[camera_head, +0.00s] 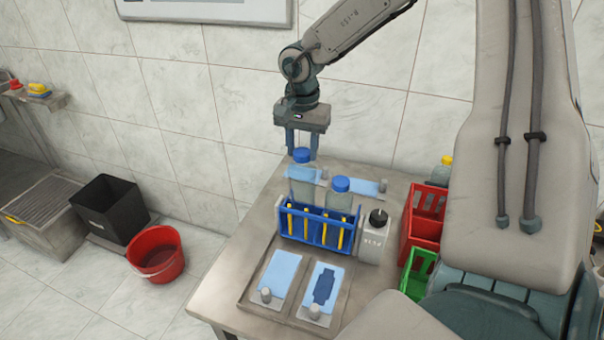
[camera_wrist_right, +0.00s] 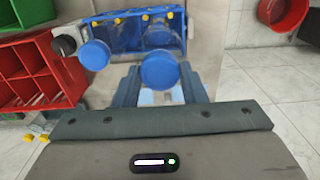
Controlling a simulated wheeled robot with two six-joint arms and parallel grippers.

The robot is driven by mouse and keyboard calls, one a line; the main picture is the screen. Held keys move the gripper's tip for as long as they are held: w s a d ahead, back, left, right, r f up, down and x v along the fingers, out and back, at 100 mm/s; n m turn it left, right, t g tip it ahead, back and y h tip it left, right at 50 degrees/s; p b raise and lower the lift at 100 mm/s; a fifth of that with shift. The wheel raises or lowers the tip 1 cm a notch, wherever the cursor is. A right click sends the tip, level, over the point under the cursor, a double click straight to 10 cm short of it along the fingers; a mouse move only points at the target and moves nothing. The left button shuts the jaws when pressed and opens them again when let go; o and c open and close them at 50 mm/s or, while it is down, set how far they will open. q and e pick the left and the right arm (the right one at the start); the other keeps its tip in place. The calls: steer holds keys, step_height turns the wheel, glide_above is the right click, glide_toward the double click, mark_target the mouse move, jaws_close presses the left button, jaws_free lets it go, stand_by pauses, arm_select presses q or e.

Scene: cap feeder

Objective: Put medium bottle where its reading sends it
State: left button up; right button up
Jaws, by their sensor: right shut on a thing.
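My right gripper (camera_head: 302,150) points down at the back of the table and is shut on a clear bottle with a blue cap (camera_head: 301,156). That cap also shows between the fingers in the right wrist view (camera_wrist_right: 160,70). The foot of the held bottle is hidden behind the blue rack (camera_head: 318,228), so I cannot tell whether it touches the table. A second blue-capped bottle (camera_head: 340,197) stands upright, to the right of the held one. I cannot tell by size which is the medium bottle. My left gripper is not in view.
A white device with a black knob (camera_head: 376,240) stands right of the rack. Blue pads lie in front (camera_head: 280,275), (camera_head: 323,285) and behind. Red (camera_head: 424,222) and green (camera_head: 416,275) crates are at right. A red bucket (camera_head: 157,255) and black bin (camera_head: 108,210) stand on the floor.

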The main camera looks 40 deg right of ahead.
steer(key=shift+r+p, duration=2.05)
steer(key=shift+r, duration=1.95)
